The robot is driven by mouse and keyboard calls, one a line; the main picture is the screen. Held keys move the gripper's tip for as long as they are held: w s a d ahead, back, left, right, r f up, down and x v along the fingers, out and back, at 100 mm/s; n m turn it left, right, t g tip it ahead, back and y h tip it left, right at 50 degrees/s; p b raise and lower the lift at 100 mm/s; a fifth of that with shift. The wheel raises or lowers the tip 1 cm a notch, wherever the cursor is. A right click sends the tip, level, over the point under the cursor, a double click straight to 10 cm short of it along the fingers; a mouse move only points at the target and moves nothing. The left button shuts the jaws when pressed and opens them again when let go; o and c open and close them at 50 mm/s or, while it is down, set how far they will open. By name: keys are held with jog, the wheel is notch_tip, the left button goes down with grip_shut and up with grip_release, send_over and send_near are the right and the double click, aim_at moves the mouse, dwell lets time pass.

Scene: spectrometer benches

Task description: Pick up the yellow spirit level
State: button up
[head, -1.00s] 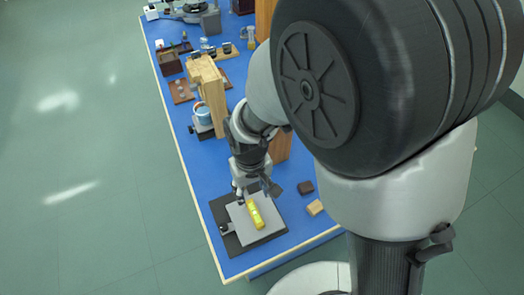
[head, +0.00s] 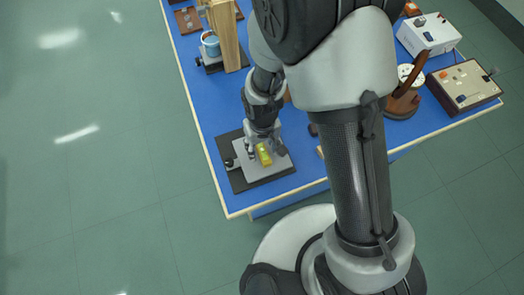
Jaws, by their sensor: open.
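The yellow spirit level (head: 264,154) lies on a grey plate (head: 262,169) that sits on a dark base near the front left corner of the blue bench. My gripper (head: 264,149) is over the level, pointing down, with its fingers apart on either side of it in this view. The gripper hides the far end of the level. I cannot tell how high the fingertips are above the plate or whether they touch the level.
A wooden block stand (head: 227,38) and a blue cup (head: 211,44) stand farther back on the blue bench (head: 207,105). A white box (head: 429,35), a brown instrument (head: 404,98) and a brown control box (head: 464,86) stand at the right. Bare bench lies left of the plate.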

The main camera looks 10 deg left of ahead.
jog(key=shift+f, duration=0.35)
jog(key=shift+r, duration=0.1)
grip_shut()
dwell(0.4)
